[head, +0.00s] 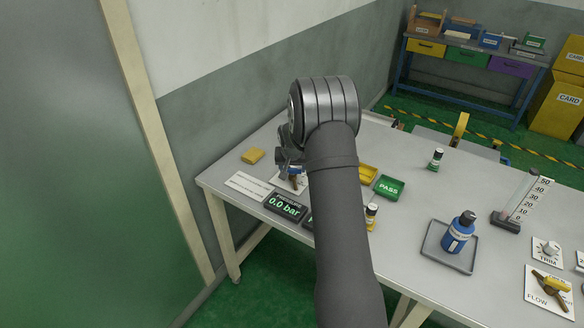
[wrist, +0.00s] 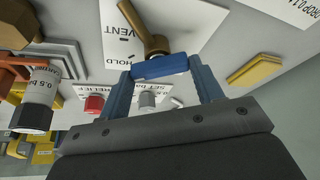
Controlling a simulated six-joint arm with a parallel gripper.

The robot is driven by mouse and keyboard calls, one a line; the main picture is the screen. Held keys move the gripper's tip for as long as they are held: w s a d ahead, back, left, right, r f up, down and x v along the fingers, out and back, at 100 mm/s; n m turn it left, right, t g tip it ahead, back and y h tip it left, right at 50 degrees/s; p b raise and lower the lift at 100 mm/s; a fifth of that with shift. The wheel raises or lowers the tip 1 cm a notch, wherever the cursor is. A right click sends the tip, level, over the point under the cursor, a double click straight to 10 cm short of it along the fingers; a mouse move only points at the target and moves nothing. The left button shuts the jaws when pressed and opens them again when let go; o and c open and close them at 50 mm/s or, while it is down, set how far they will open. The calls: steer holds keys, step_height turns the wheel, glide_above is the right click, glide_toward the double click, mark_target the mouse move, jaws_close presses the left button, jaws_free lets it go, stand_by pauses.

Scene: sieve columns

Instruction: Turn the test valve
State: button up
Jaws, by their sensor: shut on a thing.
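The test valve has a brass stem (wrist: 155,40) and a blue handle (wrist: 160,67), on a white plate (wrist: 190,15) marked VENT and HOLD. My gripper (wrist: 160,72) is shut on the blue handle, with one finger at each end of it. In the wrist view the brass part rises from the plate to the handle. In the head view my gripper (head: 290,165) is over the left part of the table, and my arm covers much of it. Only a bit of the valve plate (head: 283,184) shows there. A TEST mark cannot be made out.
A pressure display (head: 285,207) reads 0.0 bar beside the valve. A red knob (wrist: 94,104) and a grey knob (wrist: 147,98) stand near my fingers. A black-capped vial (wrist: 38,98) is at left. A yellow block (head: 253,156) and a green PASS tray (head: 389,187) lie around.

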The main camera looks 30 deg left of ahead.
steer(key=n+g, duration=0.1)
steer(key=n, duration=0.2)
steer(key=n+g+y, duration=0.1)
steer(key=n, duration=0.2)
steer(key=shift+w+d+y, duration=0.15)
steer(key=shift+y, duration=0.15)
steer(key=n+g, duration=0.1)
steer(key=n, duration=0.1)
steer(key=n+g, duration=0.1)
steer(key=n, duration=0.2)
steer(key=shift+w+n, duration=0.1)
steer(key=shift+n, duration=0.2)
steer(key=o, duration=1)
steer(key=shift+r, duration=0.1)
steer(key=v, duration=1.7)
steer(key=shift+d, duration=0.45)
